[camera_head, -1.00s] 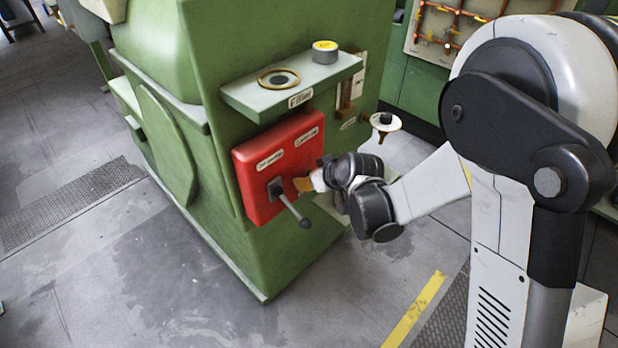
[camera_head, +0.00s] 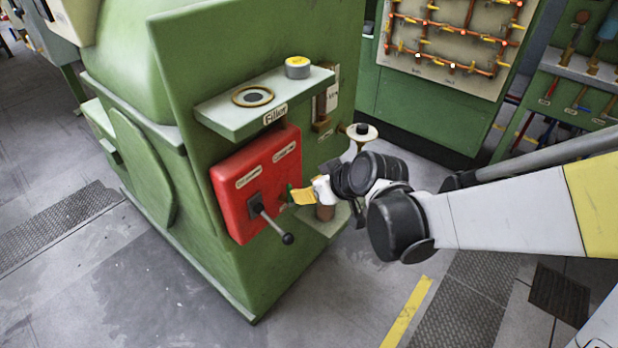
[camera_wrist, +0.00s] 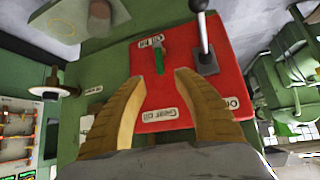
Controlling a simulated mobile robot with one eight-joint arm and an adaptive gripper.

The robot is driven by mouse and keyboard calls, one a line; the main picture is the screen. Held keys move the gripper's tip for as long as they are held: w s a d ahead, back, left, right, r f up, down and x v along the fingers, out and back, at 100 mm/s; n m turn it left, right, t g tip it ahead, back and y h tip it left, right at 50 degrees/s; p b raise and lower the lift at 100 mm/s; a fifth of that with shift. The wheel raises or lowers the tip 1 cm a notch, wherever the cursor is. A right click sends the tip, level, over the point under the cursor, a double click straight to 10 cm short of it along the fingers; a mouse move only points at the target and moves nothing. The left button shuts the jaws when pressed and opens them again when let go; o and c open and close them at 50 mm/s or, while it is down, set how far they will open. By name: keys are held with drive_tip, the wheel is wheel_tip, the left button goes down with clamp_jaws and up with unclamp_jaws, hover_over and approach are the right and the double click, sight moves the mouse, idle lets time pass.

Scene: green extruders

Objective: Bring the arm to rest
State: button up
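My gripper (camera_head: 297,197) with its yellow fingers is just right of the red control box (camera_head: 232,201) on the green machine. In the wrist view my gripper (camera_wrist: 158,78) has its two fingers spread apart with nothing between them, facing the red panel (camera_wrist: 182,84). A small green lever (camera_wrist: 159,57) shows just beyond the fingertips, apart from them as far as I can see. A dark lever with a round knob (camera_head: 288,239) sticks out of the box, below and left of my gripper. My arm (camera_head: 500,215) reaches in from the right.
A shelf labelled Filler (camera_head: 217,114) juts out above the box, with a yellow-topped tin (camera_head: 297,67) on it. A white disc with a knob (camera_head: 362,131) is behind my wrist. The floor (camera_head: 330,305) in front is open.

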idle(0.4)
drive_tip(key=s+d+r+m+h, duration=0.3)
drive_tip(key=s+d+m, duration=0.1)
drive_tip(key=s+d, duration=0.4)
drive_tip(key=s+d+r+m+h, duration=0.2)
drive_tip(key=s+d+r+m, duration=0.2)
drive_tip(key=s+d, duration=0.5)
drive_tip(key=d, duration=0.3)
drive_tip(key=shift+s+d+h, duration=0.25)
drive_tip(key=shift+d+h, duration=0.05)
drive_tip(key=shift+h, duration=0.1)
